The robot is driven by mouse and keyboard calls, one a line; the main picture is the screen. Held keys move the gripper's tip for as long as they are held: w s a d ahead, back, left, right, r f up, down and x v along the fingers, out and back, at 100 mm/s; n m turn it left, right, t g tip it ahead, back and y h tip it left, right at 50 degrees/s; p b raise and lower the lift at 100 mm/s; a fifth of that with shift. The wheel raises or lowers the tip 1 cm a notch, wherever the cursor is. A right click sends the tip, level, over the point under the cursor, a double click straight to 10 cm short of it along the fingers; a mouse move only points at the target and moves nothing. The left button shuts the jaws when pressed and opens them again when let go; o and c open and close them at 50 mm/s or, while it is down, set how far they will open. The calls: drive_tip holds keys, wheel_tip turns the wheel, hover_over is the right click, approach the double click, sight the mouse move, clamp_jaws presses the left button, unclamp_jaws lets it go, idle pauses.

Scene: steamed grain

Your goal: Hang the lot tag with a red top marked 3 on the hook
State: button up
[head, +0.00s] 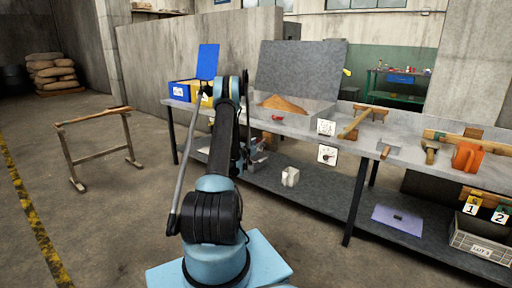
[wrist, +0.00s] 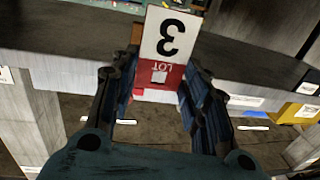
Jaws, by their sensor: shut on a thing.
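The lot tag marked 3 (wrist: 170,35) is white with a red end reading LOT and appears upside down in the wrist view. My gripper (wrist: 150,72) is shut on its red end, one dark finger on each side. The numbered part sticks out beyond the fingers. In the head view my arm hides most of the gripper, and I cannot make out tag 3 there. Tags marked 1 (head: 471,206) and 2 (head: 500,215) hang at the far right below the tabletop. I cannot clearly identify the empty hook in either view.
A grey workbench (head: 405,153) carries wooden tools and an orange object (head: 467,157). A grey crate (head: 480,242) stands at the lower right, near a purple mat (head: 400,218) on the lower shelf. A wooden trestle (head: 95,120) stands left; the floor around it is open.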

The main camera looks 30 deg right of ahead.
drive_tip(key=shift+s+f+x, duration=0.15)
drive_tip(key=shift+x, duration=1.2)
drive_tip(key=shift+s+f+x, duration=0.1)
drive_tip(key=shift+x, duration=1.25)
drive_tip(key=shift+d, duration=0.2)
drive_tip(key=o, duration=1)
